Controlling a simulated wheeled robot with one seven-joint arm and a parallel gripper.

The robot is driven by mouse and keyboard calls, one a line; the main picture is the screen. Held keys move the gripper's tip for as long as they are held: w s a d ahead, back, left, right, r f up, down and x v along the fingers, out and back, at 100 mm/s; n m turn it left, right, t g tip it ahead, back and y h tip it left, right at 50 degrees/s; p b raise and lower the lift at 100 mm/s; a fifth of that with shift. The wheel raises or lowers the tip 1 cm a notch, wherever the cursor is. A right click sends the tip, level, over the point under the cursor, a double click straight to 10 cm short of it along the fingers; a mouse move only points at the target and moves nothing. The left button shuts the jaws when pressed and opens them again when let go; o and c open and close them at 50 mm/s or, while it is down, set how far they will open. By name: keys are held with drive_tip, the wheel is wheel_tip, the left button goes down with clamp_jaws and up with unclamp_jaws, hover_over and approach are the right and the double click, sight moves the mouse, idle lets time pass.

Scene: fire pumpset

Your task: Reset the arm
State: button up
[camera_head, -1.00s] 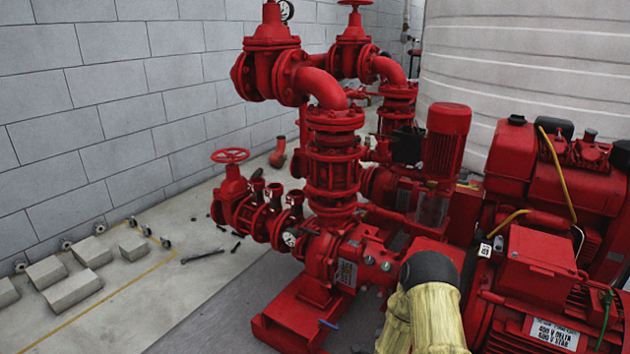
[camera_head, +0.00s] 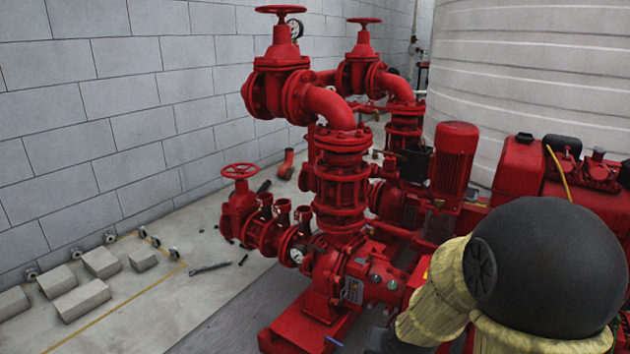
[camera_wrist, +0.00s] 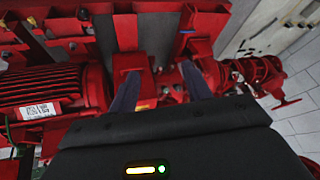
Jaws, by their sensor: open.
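My gripper (camera_wrist: 160,90) shows in the wrist view with its two dark fingers spread apart, open and with nothing between them. Beyond the fingers lies the red pump machinery; I cannot tell the distance. In the head view my arm (camera_head: 545,270), with a black rounded joint and yellowish cover, fills the lower right. The gripper itself is not visible in the head view.
The red pumpset (camera_head: 340,190) with pipes and valve wheels stands close to the left of my arm. A red motor (camera_head: 453,155) and a pale ribbed tank (camera_head: 530,70) are behind. Concrete blocks (camera_head: 82,300) lie on the floor at left, near a block wall (camera_head: 110,110).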

drive_tip(key=s+r+n+g, duration=0.3)
drive_tip(key=s+r, duration=0.1)
drive_tip(key=s, duration=0.7)
drive_tip(key=w+p+v, duration=0.3)
drive_tip(key=p+v, duration=0.9)
drive_tip(key=p, duration=0.1)
drive_tip(key=w+r+p+v, duration=0.1)
drive_tip(key=w+p+v, duration=0.2)
drive_tip(key=p+v, duration=0.9)
drive_tip(key=w+r+p+v, duration=0.1)
drive_tip(key=w+p+v, duration=0.2)
drive_tip(key=p+v, duration=1)
drive_tip(key=shift+w+a+p, duration=0.2)
drive_tip(key=shift+w+p, duration=0.2)
